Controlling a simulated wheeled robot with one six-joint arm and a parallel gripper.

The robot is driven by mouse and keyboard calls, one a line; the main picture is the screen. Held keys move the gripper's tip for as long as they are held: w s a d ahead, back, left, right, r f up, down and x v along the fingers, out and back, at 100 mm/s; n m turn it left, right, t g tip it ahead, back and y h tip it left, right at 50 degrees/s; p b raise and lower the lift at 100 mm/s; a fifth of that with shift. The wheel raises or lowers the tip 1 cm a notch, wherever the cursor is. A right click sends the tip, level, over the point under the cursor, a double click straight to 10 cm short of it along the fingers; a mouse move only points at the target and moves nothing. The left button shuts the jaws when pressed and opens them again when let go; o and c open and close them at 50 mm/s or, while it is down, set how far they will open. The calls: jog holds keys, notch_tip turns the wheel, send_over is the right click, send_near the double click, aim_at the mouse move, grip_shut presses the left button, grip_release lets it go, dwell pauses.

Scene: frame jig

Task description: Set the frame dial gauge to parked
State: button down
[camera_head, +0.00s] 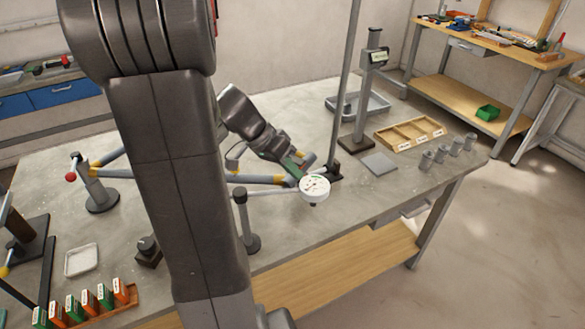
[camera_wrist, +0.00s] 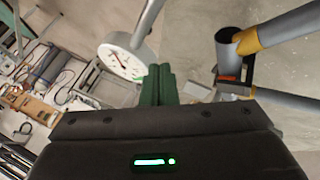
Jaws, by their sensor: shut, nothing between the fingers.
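The dial gauge (camera_head: 315,187), a round white-faced dial with a red needle, sits at the end of a light swing arm (camera_head: 272,193). The arm runs from a short post (camera_head: 249,225) on the bench. My gripper (camera_head: 298,168) is just behind and left of the dial in the head view. In the wrist view the dial (camera_wrist: 122,62) is to the left of my gripper (camera_wrist: 159,72), whose green fingers are together and empty. Whether the fingers touch the gauge or its arm cannot be told. Grey frame tubes (camera_head: 258,179) with yellow bands lie beside them.
A tall grey pole (camera_head: 345,85) rises close behind the gripper. A height gauge (camera_head: 365,100), a wooden tray (camera_head: 410,134) and several metal cylinders (camera_head: 441,152) stand to the right. My arm hides the bench's middle left. A white dish (camera_head: 82,260) lies at front left.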

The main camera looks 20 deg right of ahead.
jog(key=shift+s+f+m+g+b, duration=0.25)
jog(key=shift+s+m+b, duration=0.35)
jog(key=shift+b, duration=0.4)
jog(key=shift+s+a+r+m+g+y+b, duration=0.1)
jog(key=shift+s+r+m+g+y+b, duration=0.2)
jog(key=shift+s+m+g+y, duration=0.25)
